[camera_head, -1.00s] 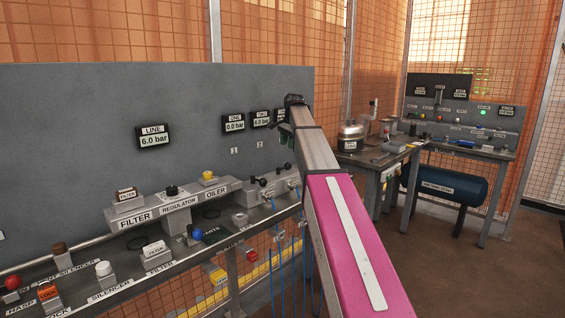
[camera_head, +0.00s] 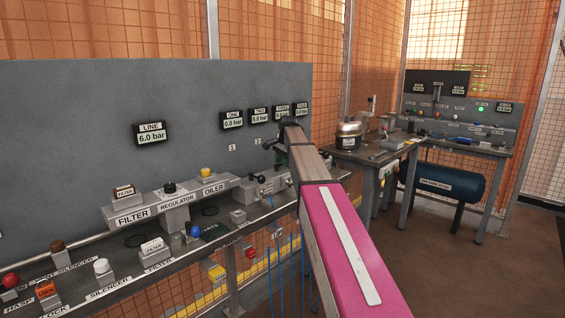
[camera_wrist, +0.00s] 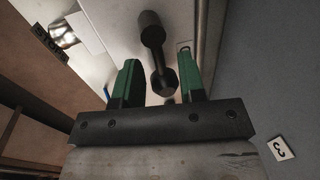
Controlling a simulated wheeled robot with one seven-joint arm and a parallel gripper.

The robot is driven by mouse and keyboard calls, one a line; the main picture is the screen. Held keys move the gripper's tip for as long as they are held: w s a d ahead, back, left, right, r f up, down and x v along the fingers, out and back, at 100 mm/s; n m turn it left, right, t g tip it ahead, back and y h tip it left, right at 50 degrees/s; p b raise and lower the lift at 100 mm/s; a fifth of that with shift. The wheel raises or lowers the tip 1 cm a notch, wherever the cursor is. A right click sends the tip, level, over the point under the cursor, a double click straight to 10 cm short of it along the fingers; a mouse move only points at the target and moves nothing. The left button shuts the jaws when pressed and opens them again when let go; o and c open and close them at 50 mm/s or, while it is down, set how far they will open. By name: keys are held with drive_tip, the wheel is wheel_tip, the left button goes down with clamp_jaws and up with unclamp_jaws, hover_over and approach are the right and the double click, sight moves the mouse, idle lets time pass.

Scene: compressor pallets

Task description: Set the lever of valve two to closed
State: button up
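My gripper (camera_wrist: 162,88) is open in the wrist view, with its two green fingers apart. A black lever (camera_wrist: 153,38) with round ends lies between and just beyond the fingers; I cannot tell whether they touch it. In the head view my gripper (camera_head: 281,157) is at the valve row near the panel's right end, and my arm hides part of that row. A black valve lever (camera_head: 253,178) shows just left of it. The plate marked two (camera_head: 258,142) is on the panel above. Which valve the lever between my fingers belongs to is not certain.
A number plate that looks like three (camera_wrist: 281,148) is on the grey panel in the wrist view. Gauges for line (camera_head: 152,134), one (camera_head: 232,120) and two (camera_head: 258,115) hang on the panel. Blue hoses (camera_head: 281,265) hang below the bench. A second bench (camera_head: 460,145) stands behind right.

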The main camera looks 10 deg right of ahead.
clamp_jaws()
